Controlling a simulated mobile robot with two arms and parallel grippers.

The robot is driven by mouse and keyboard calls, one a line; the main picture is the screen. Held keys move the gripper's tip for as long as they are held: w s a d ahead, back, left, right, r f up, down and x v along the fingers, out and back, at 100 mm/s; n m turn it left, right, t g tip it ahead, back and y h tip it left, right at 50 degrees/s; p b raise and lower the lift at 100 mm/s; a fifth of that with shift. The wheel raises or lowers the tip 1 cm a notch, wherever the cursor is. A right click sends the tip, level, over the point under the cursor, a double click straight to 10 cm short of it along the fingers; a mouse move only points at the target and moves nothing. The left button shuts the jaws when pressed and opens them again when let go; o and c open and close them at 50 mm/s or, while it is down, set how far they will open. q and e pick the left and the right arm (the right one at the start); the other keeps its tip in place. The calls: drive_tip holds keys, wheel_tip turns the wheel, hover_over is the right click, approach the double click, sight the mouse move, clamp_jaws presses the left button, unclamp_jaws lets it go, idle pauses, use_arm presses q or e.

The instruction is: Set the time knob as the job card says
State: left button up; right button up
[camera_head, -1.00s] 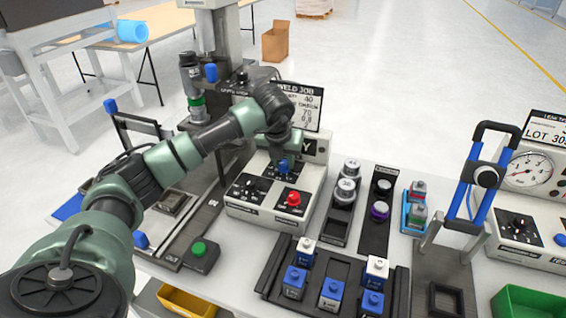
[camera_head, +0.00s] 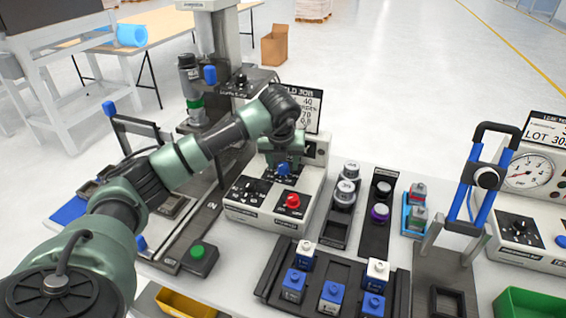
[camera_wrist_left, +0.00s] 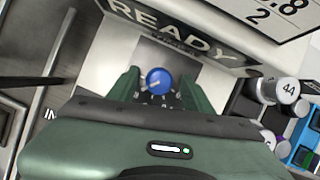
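The grey control box (camera_head: 262,215) stands on the table with a blue knob (camera_head: 284,169), a red knob (camera_head: 292,201) and a black knob (camera_head: 249,187) on its panels. Their labels are too small to read, so I cannot tell which is time. The job card (camera_head: 313,104) behind it reads WELD JOB, with 40, 70 and 0.8 partly legible; my arm covers part. My left gripper (camera_head: 283,157) is over the blue knob. In the left wrist view its fingers (camera_wrist_left: 159,88) stand open on either side of the blue knob (camera_wrist_left: 158,80), with small gaps. My right gripper is not in view.
A READY sign (camera_wrist_left: 175,28) is close above the fingers in the wrist view. Grey-capped cylinders (camera_head: 346,190) stand right of the box. A rack of blue-and-white blocks (camera_head: 332,293) lies in front, and a green button box (camera_head: 199,252) at front left.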

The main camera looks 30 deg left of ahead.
use_arm(q)
drive_tip(key=b+v, duration=0.1)
drive_tip(key=v, duration=0.6)
drive_tip(key=shift+s+r, duration=0.15)
drive_tip(key=shift+r, duration=0.2)
idle(0.4)
